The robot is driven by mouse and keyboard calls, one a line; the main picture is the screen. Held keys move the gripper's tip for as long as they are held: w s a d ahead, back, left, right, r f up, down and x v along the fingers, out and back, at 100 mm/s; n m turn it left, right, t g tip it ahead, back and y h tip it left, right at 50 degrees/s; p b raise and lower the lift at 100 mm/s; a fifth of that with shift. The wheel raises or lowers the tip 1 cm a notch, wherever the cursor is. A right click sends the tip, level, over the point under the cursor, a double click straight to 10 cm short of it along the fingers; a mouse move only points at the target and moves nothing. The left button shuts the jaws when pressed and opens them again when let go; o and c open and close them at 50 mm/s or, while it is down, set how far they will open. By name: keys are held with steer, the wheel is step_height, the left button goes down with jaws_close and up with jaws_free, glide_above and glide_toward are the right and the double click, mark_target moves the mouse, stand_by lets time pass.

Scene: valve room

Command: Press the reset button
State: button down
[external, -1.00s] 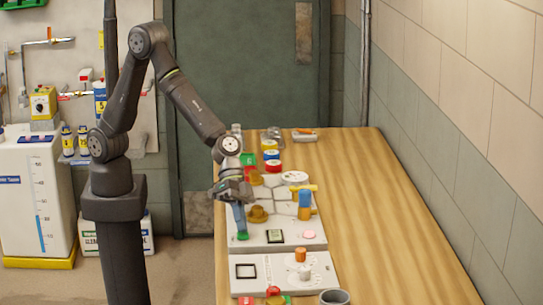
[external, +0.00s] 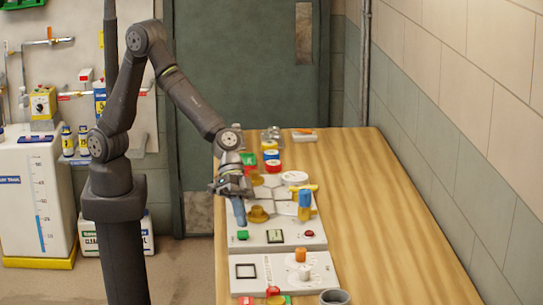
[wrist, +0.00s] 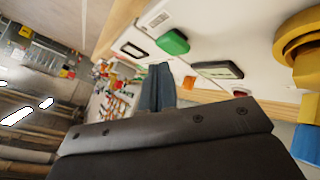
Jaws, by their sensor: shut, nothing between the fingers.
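A green button (external: 242,235) sits at the left of the upper white panel (external: 262,246) on the bench. It also shows in the wrist view (wrist: 173,42). No label on it can be read, so I cannot confirm that it is the reset button. My gripper (external: 240,220) is shut and empty, pointing down a little above the green button, with a small gap between them. Its blue-grey fingers show in the wrist view (wrist: 157,88).
A brown-yellow knob (external: 258,214) and a blue valve with a yellow handle (external: 305,204) stand close on the right. A lower panel (external: 285,285) carries an orange knob (external: 301,255). The right side of the wooden bench (external: 400,240) is clear.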

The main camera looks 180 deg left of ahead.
mark_target(241, 232)
steer(key=shift+r, duration=2.5)
steer(key=shift+f, duration=0.1)
step_height(241, 232, up, 4)
